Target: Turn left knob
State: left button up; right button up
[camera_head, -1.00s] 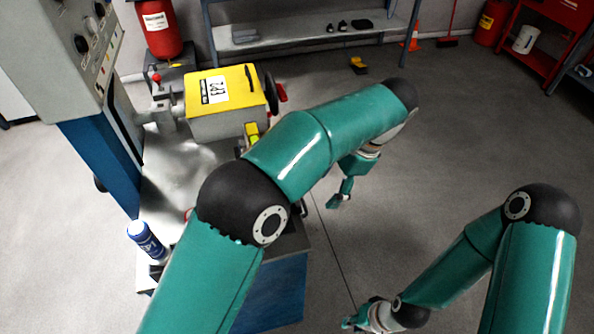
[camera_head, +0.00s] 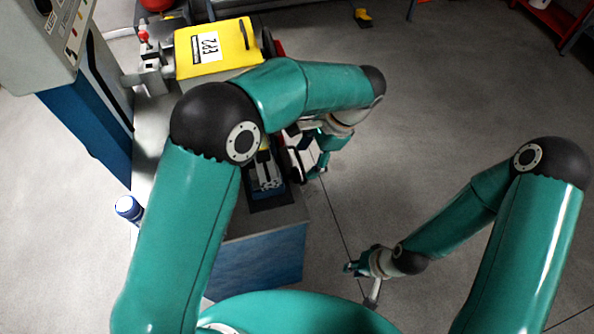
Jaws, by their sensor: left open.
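A grey control panel (camera_head: 35,55) stands at the top left on a blue cabinet, cut off by the frame edge. A dark round knob (camera_head: 43,6) shows on its sloped face at the top edge. I cannot tell whether this is the left knob. My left gripper (camera_head: 308,158) is open and points down beside the right side of the machine bench, far from the panel. Its fingers are partly hidden by the arm. My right gripper (camera_head: 362,281) hangs low over the floor at the lower middle, and its jaw opening is unclear.
A machine with a yellow cover (camera_head: 212,48) sits on the bench, with a red-topped lever (camera_head: 143,34) on its left.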

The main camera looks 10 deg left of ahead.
aim_at(298, 171)
pick_arm(q)
jog(key=shift+b+x, duration=2.3)
jog(key=shift+x, duration=1.1)
jog(key=shift+d, duration=0.1)
jog(key=shift+c, duration=0.2)
